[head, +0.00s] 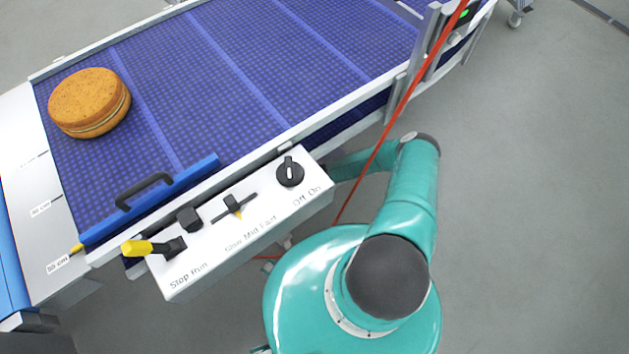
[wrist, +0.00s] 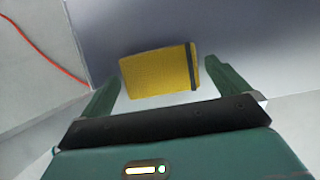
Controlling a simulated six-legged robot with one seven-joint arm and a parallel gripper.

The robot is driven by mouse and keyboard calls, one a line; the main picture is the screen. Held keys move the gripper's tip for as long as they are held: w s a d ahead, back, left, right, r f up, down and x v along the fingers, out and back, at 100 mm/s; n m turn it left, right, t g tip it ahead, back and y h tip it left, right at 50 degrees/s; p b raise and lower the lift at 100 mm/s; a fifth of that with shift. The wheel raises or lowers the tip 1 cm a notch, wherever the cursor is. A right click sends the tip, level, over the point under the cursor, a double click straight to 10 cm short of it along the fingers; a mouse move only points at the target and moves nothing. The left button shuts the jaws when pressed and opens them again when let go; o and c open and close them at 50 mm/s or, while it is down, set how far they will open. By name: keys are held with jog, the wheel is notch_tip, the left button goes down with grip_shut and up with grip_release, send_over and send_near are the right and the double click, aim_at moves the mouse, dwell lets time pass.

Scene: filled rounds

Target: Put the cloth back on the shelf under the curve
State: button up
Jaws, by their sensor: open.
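A yellow folded cloth (wrist: 158,72) with a dark band near its right edge lies on a pale surface (wrist: 165,102) in the wrist view. My gripper (wrist: 163,69) is open, with one green finger on each side of the cloth. Small gaps seem to show beside the fingertips; I cannot tell whether either finger touches it. The head view shows neither the cloth nor my gripper; my arm passes beneath the conveyor edge there. I cannot identify the shelf for certain.
A blue conveyor belt (head: 240,75) carries a round filled biscuit (head: 89,103) at its left end. A red cord (head: 405,100) runs past my arm. Grey floor (head: 540,190) is clear at right.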

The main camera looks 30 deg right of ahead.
jog(key=v, duration=1.1)
jog(key=shift+r, duration=0.2)
dwell(1.9)
